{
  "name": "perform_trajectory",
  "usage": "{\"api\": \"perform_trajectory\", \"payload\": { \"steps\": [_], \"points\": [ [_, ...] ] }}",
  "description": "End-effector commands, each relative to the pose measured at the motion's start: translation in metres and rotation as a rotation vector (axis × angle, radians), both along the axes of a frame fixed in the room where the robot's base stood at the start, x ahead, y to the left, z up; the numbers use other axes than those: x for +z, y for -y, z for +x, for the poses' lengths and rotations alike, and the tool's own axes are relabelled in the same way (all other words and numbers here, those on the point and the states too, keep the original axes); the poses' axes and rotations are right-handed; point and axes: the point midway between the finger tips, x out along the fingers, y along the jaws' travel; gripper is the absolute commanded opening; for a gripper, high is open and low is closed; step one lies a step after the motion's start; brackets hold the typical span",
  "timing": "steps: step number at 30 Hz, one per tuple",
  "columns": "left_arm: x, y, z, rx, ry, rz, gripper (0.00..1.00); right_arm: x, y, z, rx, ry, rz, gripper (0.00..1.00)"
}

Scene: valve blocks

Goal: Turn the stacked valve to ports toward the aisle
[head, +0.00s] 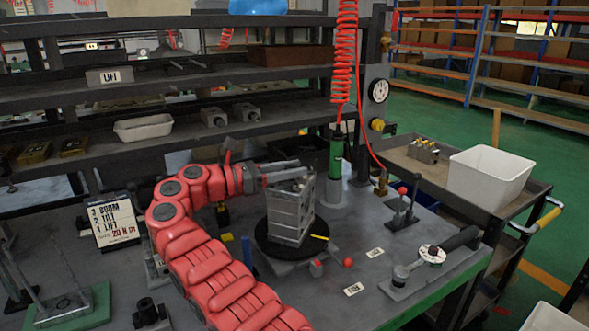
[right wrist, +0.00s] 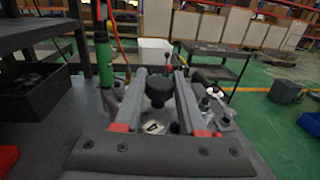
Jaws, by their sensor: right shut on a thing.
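The stacked valve (head: 288,215) is a tall block of grey metal layers, standing upright on a round black turntable (head: 268,245) on the bench. My right gripper (head: 290,177) reaches in from the left at the top of the stack and is shut on it. The fingers cover part of the stack's top. In the right wrist view, my two grey fingers (right wrist: 160,85) reach forward with a dark rounded part between them; I cannot tell which part it is. The ports cannot be made out. My left gripper is not in view.
A green cylinder (head: 335,155) stands behind the stack under a red coiled hose. A torque tool (head: 432,255), a lever with a red knob (head: 403,205) and a small red ball (head: 348,262) are at the right. A white bin (head: 490,175) sits on a cart beside the green-floored aisle.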

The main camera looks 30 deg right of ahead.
Motion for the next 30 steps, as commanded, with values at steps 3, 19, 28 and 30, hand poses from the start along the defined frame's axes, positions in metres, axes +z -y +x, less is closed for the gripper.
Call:
{"api": "perform_trajectory", "payload": {
  "steps": [3, 19, 28, 30],
  "points": [
    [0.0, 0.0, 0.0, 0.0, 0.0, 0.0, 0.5, -0.002, 0.0, -0.001, -0.005, -0.002, 0.003, 0.0],
    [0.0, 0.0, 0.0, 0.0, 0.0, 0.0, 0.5, -0.002, 0.0, -0.001, -0.004, -0.003, 0.001, 0.7],
    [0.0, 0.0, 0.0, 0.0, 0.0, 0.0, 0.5, 0.003, -0.001, 0.0, -0.003, -0.002, 0.0, 0.7],
    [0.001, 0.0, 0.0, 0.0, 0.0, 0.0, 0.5, 0.01, -0.001, 0.0, -0.003, -0.002, 0.0, 0.7]
  ]
}}
